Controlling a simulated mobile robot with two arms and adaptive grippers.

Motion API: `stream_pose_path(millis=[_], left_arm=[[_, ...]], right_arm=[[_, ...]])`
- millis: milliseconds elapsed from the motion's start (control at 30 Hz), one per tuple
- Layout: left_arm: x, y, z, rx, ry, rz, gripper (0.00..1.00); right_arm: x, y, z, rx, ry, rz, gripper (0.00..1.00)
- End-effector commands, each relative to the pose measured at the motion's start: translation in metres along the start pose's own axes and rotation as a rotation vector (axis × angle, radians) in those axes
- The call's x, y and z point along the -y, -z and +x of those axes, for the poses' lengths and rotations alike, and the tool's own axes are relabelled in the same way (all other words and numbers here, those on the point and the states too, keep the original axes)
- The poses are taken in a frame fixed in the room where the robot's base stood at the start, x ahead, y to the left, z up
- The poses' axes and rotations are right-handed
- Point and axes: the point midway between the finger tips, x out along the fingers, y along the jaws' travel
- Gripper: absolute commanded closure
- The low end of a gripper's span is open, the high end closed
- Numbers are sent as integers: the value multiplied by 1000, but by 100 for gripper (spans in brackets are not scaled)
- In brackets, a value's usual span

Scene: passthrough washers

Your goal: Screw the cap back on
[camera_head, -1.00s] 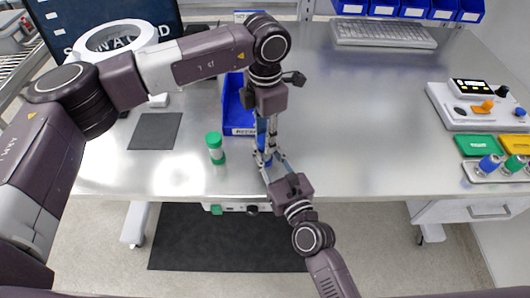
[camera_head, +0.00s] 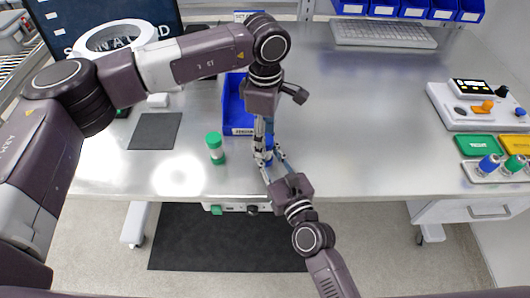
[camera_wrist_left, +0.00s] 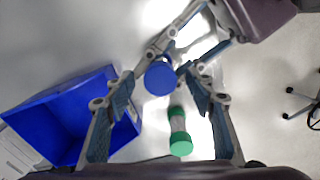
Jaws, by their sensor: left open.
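The blue cap (camera_wrist_left: 160,78) shows from above in the left wrist view. It sits at the top of a bottle, mostly hidden beneath it; I cannot tell how tightly it is seated. My left gripper (camera_head: 263,148) points down over it, open, with a finger on either side of the cap and visible gaps between. My right gripper (camera_head: 269,164) reaches up from the bottom of the head view. Its fingers also show in the left wrist view (camera_wrist_left: 188,48), closed around the bottle below the cap.
A green-capped bottle (camera_head: 215,148) stands on the table close to the grippers, on their left. A blue bin (camera_head: 236,112) lies just behind. A dark mat (camera_head: 155,131) is further left. A rack with capped bottles (camera_head: 497,174) is at right. The middle-right table is clear.

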Motion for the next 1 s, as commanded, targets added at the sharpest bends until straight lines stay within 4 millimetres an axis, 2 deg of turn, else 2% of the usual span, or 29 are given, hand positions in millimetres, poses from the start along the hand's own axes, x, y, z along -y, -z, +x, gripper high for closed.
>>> stream_pose_path(millis=[167,500,633,800,1000], left_arm=[[-1,-1,-12,2,-2,0,50],[-1,0,-82,1,-4,0,50],[-1,0,-103,0,-2,-1,50],[-1,0,-117,1,-1,-1,50],[0,0,-120,0,1,0,50]], right_arm=[[0,0,0,0,0,0,100],[0,0,0,0,-1,0,100],[0,0,0,0,-1,0,100],[0,0,0,0,-1,0,100],[0,0,0,0,-1,0,100]])
